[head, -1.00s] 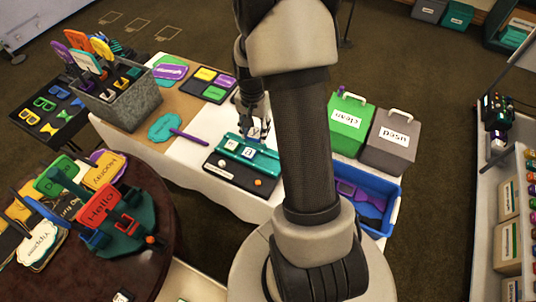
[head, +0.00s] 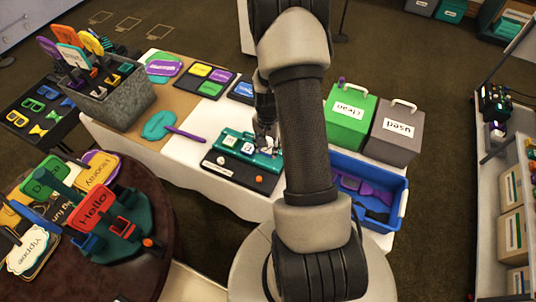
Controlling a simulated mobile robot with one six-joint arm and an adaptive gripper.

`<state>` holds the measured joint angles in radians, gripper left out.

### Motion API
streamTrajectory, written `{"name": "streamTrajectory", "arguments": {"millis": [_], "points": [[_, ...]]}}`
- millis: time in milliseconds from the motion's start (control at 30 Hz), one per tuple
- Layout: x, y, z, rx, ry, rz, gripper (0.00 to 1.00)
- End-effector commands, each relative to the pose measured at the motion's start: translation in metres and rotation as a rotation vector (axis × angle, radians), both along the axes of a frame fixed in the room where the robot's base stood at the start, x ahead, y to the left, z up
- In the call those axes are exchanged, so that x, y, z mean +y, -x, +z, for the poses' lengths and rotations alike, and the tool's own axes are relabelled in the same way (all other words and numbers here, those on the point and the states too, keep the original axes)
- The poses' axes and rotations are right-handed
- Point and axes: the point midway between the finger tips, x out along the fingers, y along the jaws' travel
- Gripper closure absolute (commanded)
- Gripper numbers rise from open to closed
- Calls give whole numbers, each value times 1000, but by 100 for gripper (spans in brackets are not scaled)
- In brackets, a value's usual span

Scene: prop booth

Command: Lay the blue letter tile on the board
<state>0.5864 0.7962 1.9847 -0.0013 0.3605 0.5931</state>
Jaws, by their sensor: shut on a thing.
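The teal board (head: 275,158) is a rack on a black base on the white-topped table, in the middle of the head view. Pale letter tiles (head: 230,141) and (head: 248,148) lie on it at left and centre. My gripper (head: 266,138) points down at the board's right part, partly hidden by my arm. It is shut on a small tile (head: 266,147), taken to be the blue letter tile, whose colour is hard to make out. The tile is at or just above the board; I cannot tell if it touches.
An orange ball (head: 258,180) sits on the black base's front. A green "clean" box (head: 345,130) and grey "used" box (head: 391,148) stand right, behind a blue bin (head: 393,208). A teal sign with purple handle (head: 160,125) lies left of the board.

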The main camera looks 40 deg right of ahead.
Motion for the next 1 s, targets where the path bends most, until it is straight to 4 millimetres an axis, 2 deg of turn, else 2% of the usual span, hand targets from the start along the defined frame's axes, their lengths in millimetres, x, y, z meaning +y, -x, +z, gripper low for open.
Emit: {"name": "streamTrajectory", "arguments": {"millis": [333, 733, 767, 1000], "points": [[0, 0, -43, 1, -1, 0, 77], [0, 0, -48, 0, 0, 0, 77], [0, 0, -47, 0, 0, 0, 59], [0, 0, -46, 0, 0, 0, 43]]}}
